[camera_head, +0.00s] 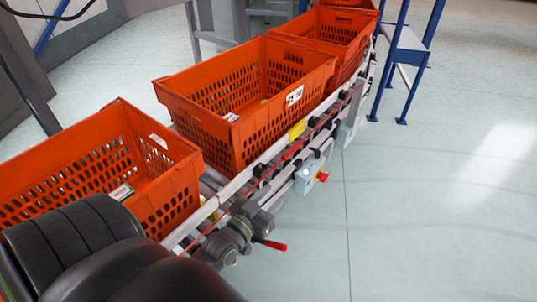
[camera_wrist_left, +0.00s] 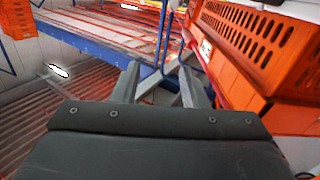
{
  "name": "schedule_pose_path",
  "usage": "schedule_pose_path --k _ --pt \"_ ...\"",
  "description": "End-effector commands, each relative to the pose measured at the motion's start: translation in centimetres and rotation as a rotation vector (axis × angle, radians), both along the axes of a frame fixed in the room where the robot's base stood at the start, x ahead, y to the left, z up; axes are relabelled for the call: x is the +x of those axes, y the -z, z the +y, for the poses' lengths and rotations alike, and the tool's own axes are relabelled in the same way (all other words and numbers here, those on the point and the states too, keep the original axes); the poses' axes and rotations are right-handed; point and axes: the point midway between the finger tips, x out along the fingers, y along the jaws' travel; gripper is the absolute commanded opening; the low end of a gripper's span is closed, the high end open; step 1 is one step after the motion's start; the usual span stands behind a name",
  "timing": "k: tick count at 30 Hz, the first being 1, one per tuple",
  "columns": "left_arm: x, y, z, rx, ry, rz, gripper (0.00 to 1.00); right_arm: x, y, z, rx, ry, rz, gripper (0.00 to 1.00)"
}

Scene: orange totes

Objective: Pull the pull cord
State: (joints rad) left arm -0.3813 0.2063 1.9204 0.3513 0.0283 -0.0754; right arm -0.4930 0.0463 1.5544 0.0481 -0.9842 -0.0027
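The pull cord (camera_head: 293,150) is a thin red line along the near side of the conveyor rail, below the orange totes. A red lever-like piece (camera_head: 273,244) shows just below the gripper. My right gripper is out of view.
Orange totes stand in a row on the conveyor: a near one (camera_head: 180,180), a middle one (camera_head: 250,135) and a far one (camera_head: 345,40). A blue-legged frame (camera_head: 385,75) stands at the upper right. The pale floor (camera_head: 440,190) right of the conveyor is clear.

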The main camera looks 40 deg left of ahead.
Motion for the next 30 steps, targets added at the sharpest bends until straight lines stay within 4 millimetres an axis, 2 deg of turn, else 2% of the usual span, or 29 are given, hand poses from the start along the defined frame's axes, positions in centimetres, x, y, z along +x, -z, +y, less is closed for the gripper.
schedule_pose_path --k 7,25,30 --pt "-1.1 0.0 0.0 0.0 0.0 0.001 0.4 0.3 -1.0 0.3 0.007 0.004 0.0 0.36" --pt "-1.1 -0.1 0.0 0.0 0.0 0.0 0.4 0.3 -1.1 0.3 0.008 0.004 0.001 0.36" --pt "-1.1 -1.2 0.0 0.0 0.0 0.0 0.4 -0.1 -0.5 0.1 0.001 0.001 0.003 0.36"
